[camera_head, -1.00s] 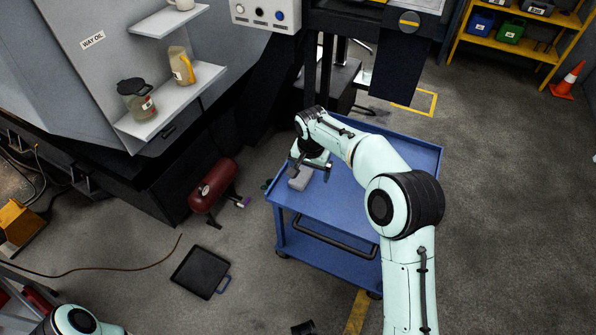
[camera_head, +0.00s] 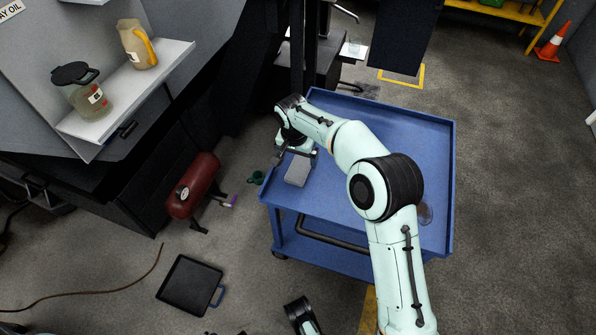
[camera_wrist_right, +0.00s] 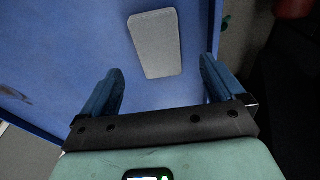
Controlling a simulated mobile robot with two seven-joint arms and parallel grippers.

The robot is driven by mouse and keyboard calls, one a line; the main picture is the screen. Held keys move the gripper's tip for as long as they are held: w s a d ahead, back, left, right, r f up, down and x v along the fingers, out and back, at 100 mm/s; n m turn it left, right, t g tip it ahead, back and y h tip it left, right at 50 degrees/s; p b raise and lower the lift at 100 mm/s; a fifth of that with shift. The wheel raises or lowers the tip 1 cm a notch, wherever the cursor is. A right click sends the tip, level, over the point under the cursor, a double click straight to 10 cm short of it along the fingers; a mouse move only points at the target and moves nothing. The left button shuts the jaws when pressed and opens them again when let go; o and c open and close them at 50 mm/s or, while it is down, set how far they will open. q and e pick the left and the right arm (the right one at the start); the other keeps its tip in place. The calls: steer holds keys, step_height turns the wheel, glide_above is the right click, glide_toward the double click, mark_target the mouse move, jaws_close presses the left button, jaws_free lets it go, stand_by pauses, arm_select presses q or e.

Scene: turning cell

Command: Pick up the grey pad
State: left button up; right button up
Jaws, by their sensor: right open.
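The grey pad (camera_head: 298,171) lies flat on the top of the blue cart (camera_head: 340,195), near its left edge. In the right wrist view the pad (camera_wrist_right: 156,44) is a light grey rounded rectangle, slightly tilted, lying ahead of the fingertips. My right gripper (camera_head: 296,153) is just behind the pad in the head view. In the wrist view my right gripper (camera_wrist_right: 161,82) is open and empty, its two blue fingers spread wider than the pad. Part of my left arm shows at the bottom of the head view, but I cannot make out its jaws.
A dark red tank (camera_head: 193,186) stands on the floor left of the cart. A black tray (camera_head: 190,284) lies on the floor in front. The cart has a raised rim. A shelf (camera_head: 130,95) with jugs is at upper left. The cart top around the pad is mostly clear.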

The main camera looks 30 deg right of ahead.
mark_target(299, 168)
steer(key=shift+f, duration=0.45)
step_height(299, 168, down, 2)
steer(key=shift+d+f+b, duration=0.1)
steer(key=shift+d+b, duration=0.05)
steer(key=shift+b, duration=0.35)
step_height(299, 168, down, 3)
steer(key=shift+w+d+r+b, duration=0.15)
steer(key=shift+b, duration=0.25)
arm_select(q)
steer(key=f, duration=0.1)
steer(key=s+a+f, duration=0.1)
steer(key=f, duration=0.1)
steer(key=shift+s+g, duration=0.2)
steer(key=shift+g, duration=0.1)
arm_select(e)
steer(key=shift+r, duration=0.1)
steer(key=c, duration=1.1)
